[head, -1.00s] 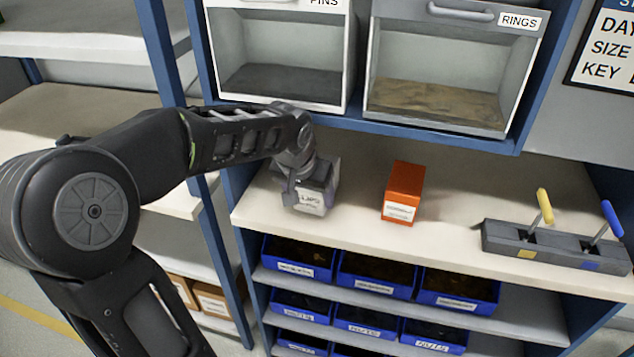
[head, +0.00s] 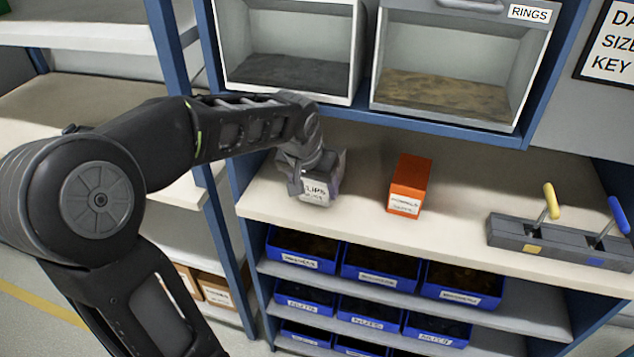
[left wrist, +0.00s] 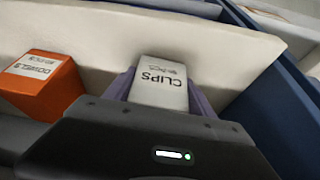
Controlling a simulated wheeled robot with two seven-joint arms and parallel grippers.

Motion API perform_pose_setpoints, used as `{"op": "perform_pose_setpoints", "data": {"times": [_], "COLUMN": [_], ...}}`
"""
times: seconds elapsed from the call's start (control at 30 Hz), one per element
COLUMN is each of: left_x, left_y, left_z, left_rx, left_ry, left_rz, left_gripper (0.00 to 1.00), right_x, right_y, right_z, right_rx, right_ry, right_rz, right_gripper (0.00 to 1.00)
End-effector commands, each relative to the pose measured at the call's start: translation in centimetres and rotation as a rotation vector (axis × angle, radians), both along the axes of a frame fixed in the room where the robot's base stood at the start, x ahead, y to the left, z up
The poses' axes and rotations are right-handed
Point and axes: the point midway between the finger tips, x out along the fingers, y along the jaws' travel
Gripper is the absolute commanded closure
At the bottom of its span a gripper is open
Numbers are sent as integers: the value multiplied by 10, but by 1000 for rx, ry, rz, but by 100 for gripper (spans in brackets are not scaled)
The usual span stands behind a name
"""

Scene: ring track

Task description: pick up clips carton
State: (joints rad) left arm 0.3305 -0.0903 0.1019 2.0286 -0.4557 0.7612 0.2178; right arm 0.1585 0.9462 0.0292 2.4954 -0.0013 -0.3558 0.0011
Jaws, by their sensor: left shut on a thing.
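The clips carton (head: 319,190) is a grey-white box with a "CLIPS" label, at the left part of the cream shelf (head: 366,213). My left gripper (head: 311,180) is shut on it from above and hides part of its top. In the left wrist view the carton (left wrist: 160,84) stands between the two fingers (left wrist: 160,92), its label upside down. I cannot tell whether its base touches the shelf. My right gripper is not in view.
An orange dowels carton (head: 409,186) stands to the right of the clips carton, a gap apart. A grey block with yellow and blue levers (head: 556,239) is at the right. Open bins (head: 445,100) hang above; blue bins (head: 380,273) sit below.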

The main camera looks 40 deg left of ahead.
Motion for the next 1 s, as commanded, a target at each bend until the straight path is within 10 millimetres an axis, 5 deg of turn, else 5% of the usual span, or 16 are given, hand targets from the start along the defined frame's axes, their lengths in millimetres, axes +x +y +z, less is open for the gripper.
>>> {"op": "perform_pose_setpoints", "data": {"times": [0.27, 0.8, 1.0], "left_x": [-10, -132, -162], "left_y": [-2, -33, -41], "left_z": [13, 13, 13], "left_rx": [2, 2, 2], "left_ry": [-4, -7, -5], "left_rz": [0, 1, 1], "left_gripper": [86, 86, 86], "right_x": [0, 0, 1], "right_y": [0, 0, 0], "right_z": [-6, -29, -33], "right_rx": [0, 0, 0], "right_ry": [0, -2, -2], "right_rz": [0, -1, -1], "right_gripper": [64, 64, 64]}}
